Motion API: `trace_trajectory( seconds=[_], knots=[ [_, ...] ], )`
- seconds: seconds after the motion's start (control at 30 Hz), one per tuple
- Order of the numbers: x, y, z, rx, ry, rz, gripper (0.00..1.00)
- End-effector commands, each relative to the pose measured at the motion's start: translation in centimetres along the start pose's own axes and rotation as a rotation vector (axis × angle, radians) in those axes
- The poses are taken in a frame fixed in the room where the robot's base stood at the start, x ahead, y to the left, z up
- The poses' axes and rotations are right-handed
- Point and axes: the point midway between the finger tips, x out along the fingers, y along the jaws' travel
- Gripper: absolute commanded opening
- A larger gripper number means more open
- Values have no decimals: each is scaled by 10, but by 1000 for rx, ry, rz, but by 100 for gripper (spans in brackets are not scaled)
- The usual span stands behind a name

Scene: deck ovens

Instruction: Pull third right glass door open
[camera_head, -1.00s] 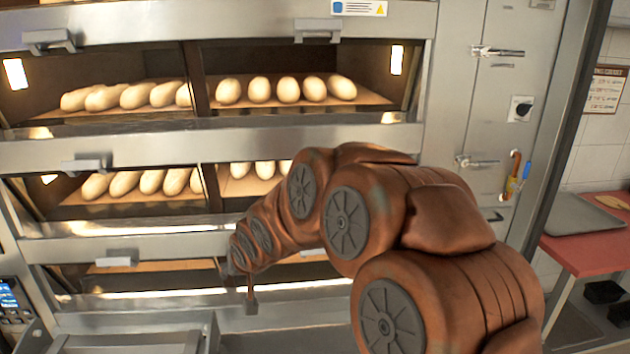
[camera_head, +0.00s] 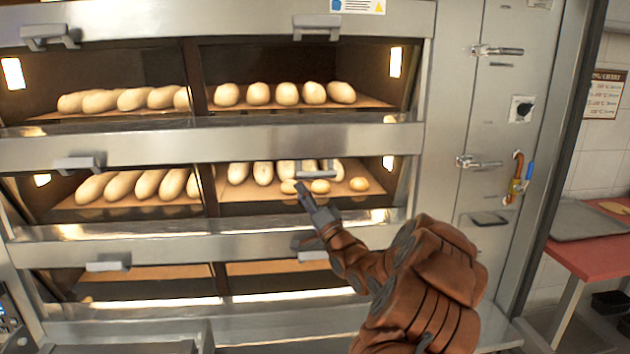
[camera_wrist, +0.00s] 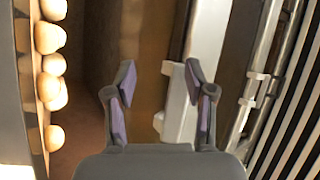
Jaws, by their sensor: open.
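The oven shows three rows of glass doors in the head view. The third right glass door (camera_head: 275,269) is at the bottom, shut, with its grey handle (camera_head: 313,256) on the bar above it, partly behind my arm. My gripper (camera_head: 303,190) is in front of the second right glass door (camera_head: 235,205), near that door's handle (camera_head: 316,163). In the wrist view my gripper (camera_wrist: 161,80) is open and empty. A pale handle (camera_wrist: 163,122) shows between its fingers; I cannot tell whether it is touched or which row it belongs to.
Several loaves (camera_head: 287,94) lie behind the upper glass. A steel panel with latches (camera_head: 490,50) stands to the right. A red table (camera_head: 600,255) with a metal tray (camera_head: 590,221) is at the far right. A louvred grille (camera_wrist: 300,110) shows in the wrist view.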

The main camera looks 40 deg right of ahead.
Motion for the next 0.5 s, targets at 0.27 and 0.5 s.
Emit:
trace_trajectory(
  seconds=[0.27,0.5],
  knots=[
    [-44,-2,-42,99,87,-176,54],
    [-42,-7,-48,114,94,-210,54]
  ],
)
